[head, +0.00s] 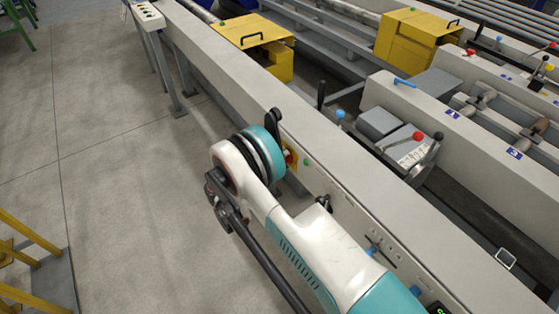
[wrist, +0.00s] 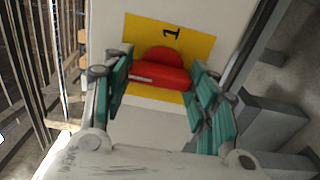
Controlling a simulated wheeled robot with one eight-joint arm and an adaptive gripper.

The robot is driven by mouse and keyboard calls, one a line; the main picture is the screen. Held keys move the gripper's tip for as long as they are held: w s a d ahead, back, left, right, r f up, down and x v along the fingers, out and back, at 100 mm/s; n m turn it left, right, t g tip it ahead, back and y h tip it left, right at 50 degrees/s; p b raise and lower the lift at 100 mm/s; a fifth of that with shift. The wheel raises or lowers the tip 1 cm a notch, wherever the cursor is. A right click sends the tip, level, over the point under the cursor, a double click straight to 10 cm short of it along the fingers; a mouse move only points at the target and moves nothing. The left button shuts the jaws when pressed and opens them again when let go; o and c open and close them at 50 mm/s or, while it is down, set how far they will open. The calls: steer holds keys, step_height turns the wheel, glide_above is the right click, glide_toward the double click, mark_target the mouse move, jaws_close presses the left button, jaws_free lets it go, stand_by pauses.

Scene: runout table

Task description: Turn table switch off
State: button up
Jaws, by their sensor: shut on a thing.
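The red table switch (wrist: 160,72) sits on a yellow plate (wrist: 200,46) marked "1" in the wrist view. Its handle bar lies nearly crosswise in the picture, with a pale mark toward its left end. My gripper (wrist: 162,78) has its green-padded fingers on both sides of the handle and is shut on it. In the head view, a bit of the yellow plate (head: 292,146) and red switch (head: 288,157) shows on the side of the long grey beam, mostly hidden by my wrist.
The long grey beam (head: 400,205) runs diagonally, with a green button (head: 306,162) and more controls along its side. Yellow covers (head: 252,30) and levers stand beyond it. Open concrete floor (head: 110,150) lies to the left; yellow railing (head: 30,232) is at lower left.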

stand_by(0.3)
steer(key=o, duration=1.1)
steer(key=shift+c, duration=0.2)
steer(key=v, duration=1.2)
